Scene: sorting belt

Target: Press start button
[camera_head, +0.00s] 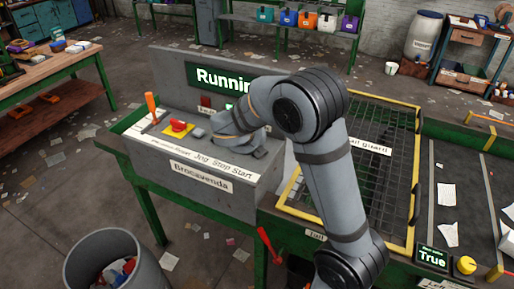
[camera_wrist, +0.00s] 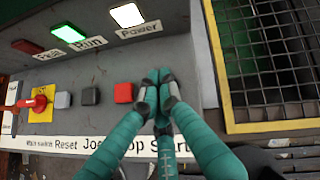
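The control panel (camera_wrist: 60,82) carries a row of buttons above a label strip reading main switch, Reset, Jog, Stop, Start. The red stop button (camera_wrist: 124,92) shows just left of my gripper (camera_wrist: 160,88). My gripper's teal fingers are shut, with dark tips together over the spot above the word Start. The start button itself is hidden behind the fingertips, so I cannot tell whether they touch it. The green run light (camera_wrist: 68,33) is lit, and a sign (camera_head: 225,78) reads "Running" in the head view. There, my arm hides most of the start end of the panel.
The red-and-yellow main switch (camera_wrist: 38,102), grey reset button (camera_wrist: 62,100) and dark jog button (camera_wrist: 90,96) sit left of stop. The white power light (camera_wrist: 126,15) is lit. A yellow-framed grid guard (camera_head: 408,150) stands right of the panel. An orange-handled lever (camera_head: 151,106) rises at its left.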

